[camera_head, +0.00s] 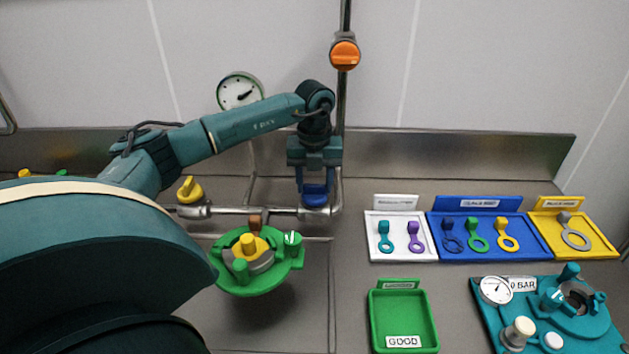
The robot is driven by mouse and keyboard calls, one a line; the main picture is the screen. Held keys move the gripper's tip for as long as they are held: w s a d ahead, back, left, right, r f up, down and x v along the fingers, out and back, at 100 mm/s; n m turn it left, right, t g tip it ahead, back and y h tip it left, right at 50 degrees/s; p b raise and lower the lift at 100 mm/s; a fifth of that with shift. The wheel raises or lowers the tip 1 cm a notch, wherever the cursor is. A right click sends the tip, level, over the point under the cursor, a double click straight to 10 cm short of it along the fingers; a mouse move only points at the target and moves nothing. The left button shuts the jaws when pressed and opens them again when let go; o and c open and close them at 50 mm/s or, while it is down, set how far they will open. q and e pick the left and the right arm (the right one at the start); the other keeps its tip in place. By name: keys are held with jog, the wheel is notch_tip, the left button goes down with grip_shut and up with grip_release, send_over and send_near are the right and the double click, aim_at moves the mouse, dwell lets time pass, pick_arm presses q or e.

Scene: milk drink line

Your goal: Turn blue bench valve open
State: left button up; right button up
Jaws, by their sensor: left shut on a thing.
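The blue bench valve (315,198) sits on the metal pipe at the back of the bench, near the foot of the vertical pipe. My left gripper (315,183) reaches down onto it from above, and its fingers are shut on the blue handle. The fingers hide much of the handle, so I cannot tell how far it is turned. My right gripper is not in view.
A yellow valve (189,190) sits on the same pipe to the left, and an orange knob (344,54) is high on the vertical pipe. A green round fixture (265,285) stands in front. White (402,254), blue (486,255) and yellow (603,246) trays, a green tray (433,322) and a teal gauge station (490,318) lie right.

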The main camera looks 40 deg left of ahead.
aim_at(315, 185)
pick_arm(q)
jog(key=o, duration=1)
notch_tip(315, 185, up, 13)
jog(key=shift+r+b, duration=0.15)
jog(key=shift+b, duration=0.45)
